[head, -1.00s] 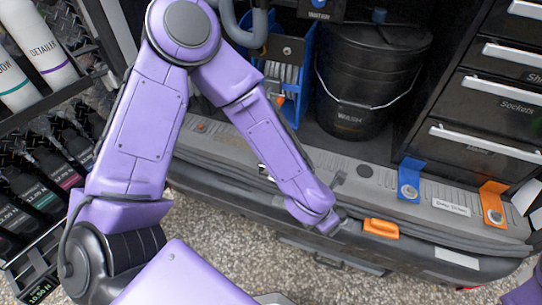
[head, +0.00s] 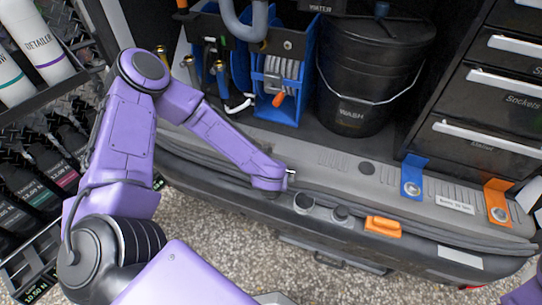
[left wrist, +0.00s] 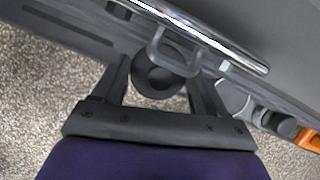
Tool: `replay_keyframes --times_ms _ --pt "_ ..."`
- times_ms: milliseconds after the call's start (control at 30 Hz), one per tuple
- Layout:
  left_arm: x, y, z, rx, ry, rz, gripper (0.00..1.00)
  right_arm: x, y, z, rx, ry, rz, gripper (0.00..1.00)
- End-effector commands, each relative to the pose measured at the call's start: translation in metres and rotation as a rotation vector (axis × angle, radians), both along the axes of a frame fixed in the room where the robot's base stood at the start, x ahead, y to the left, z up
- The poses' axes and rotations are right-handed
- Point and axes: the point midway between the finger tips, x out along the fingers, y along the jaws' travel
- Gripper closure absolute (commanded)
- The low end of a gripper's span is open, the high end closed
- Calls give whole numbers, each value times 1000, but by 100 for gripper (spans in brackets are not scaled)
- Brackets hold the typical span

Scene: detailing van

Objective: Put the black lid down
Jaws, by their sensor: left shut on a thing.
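In the left wrist view my left gripper (left wrist: 160,80) is shut on a dark round piece, which I take to be the black lid (left wrist: 152,80). It sits between the two fingers, beside a grey metal loop (left wrist: 172,52) at the bumper. In the head view my left wrist is over the van's rear bumper (head: 400,215) and hides the fingers and the held piece. I cannot tell whether the lid touches the bumper. My right gripper is out of view.
A black wash bucket (head: 350,100), a blue holder (head: 275,90) and drawers (head: 480,145) stand behind. Bottle racks are left.

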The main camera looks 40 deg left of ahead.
Motion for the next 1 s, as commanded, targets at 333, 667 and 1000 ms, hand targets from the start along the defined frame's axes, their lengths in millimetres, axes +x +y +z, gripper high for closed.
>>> replay_keyframes --times_ms 333,667,1000 --pt "8 8 -45 1 2 -1 56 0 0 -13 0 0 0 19" --pt "8 7 -46 0 0 -1 21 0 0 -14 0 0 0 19" --pt "8 7 -44 0 0 -1 2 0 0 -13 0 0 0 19"
